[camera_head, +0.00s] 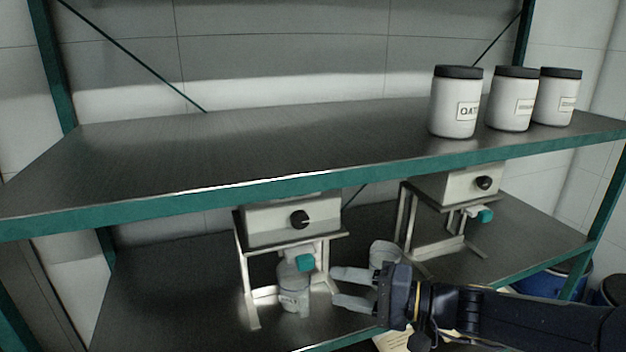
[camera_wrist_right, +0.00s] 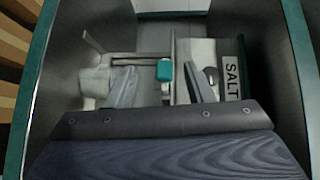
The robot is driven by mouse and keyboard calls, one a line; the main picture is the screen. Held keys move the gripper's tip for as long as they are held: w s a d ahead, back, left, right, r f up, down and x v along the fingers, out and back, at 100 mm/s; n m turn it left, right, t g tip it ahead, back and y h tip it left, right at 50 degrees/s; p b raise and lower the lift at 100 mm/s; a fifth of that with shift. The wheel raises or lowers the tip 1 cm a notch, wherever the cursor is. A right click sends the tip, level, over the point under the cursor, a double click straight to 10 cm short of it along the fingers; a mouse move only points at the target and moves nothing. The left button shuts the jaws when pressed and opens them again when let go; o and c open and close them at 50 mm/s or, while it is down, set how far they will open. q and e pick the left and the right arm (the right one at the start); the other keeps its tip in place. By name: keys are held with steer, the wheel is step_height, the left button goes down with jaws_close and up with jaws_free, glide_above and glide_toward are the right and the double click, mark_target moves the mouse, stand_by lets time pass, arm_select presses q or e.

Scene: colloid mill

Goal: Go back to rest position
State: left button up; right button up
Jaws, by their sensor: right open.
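My right gripper (camera_head: 337,286) is on the lower shelf, open and empty, with its fingers pointing left. My left gripper is not in view.
Another mill (camera_head: 457,187) stands to the right. The upper shelf edge (camera_head: 300,186) runs above the arm. White jars (camera_head: 456,103) stand on the upper shelf. The lower shelf's left part is clear.

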steer(key=s+d+n+g+h, duration=0.2)
steer(key=s+h, duration=0.1)
steer(key=s, duration=0.7)
steer(key=s+d+f+t+h, duration=0.1)
steer(key=s+d+f+h, duration=0.7)
steer(key=s+d, duration=0.3)
steer(key=shift+s+f+h, duration=0.4)
steer(key=shift+s+f, duration=0.25)
steer(key=shift+f, duration=0.1)
